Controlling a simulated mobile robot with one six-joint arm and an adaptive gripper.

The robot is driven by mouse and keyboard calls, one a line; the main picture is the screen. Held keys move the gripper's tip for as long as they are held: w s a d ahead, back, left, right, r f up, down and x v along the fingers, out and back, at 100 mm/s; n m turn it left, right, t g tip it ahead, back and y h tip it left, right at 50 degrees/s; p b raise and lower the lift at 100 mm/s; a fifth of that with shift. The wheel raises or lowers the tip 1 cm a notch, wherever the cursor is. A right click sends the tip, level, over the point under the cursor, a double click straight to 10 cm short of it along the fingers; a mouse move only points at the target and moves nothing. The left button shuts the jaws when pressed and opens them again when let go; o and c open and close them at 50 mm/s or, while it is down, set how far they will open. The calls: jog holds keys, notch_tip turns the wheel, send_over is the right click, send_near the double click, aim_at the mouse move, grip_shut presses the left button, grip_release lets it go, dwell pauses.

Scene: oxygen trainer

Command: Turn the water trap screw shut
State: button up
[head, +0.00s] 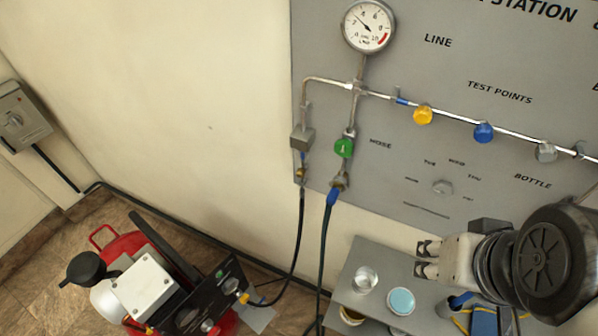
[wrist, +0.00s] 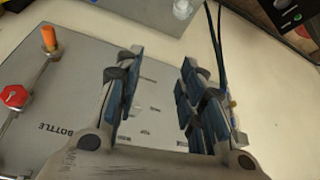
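No part is clearly marked as the water trap or its screw. In the head view a grey block (head: 302,138) hangs on the pipe at the panel's left edge. A small brass fitting (head: 300,172) sits below it, above a black hose; I cannot tell whether this is the trap screw. My gripper (head: 428,259) is at the lower right, over the grey shelf and well away from that fitting. In the wrist view my gripper (wrist: 158,65) has its fingers wide apart, with only the panel showing between them.
The grey panel (head: 400,190) carries a gauge (head: 368,27), a green knob (head: 344,148), a yellow knob (head: 423,115) and a blue knob (head: 484,132). The shelf (head: 372,262) holds a glass (head: 365,280) and small containers. A red compressor (head: 125,247) stands on the floor at left.

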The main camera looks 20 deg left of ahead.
jog(key=n+g+p, duration=0.1)
jog(key=n+g, duration=0.1)
jog(key=n+t+h+p, duration=0.3)
jog(key=n+t+p, duration=0.95)
jog(key=n, duration=2.15)
send_near(299, 177)
jog(key=w+t, duration=0.1)
jog(key=w, duration=0.1)
jog(key=w+d+f+b, duration=0.1)
jog(key=w, duration=0.2)
jog(key=w+f+t+b, duration=0.1)
jog(key=w, duration=0.2)
jog(key=shift+w+d+f+t, duration=0.15)
jog(key=shift+w+d+t, duration=0.1)
jog(key=shift+d+t, duration=0.1)
grip_shut()
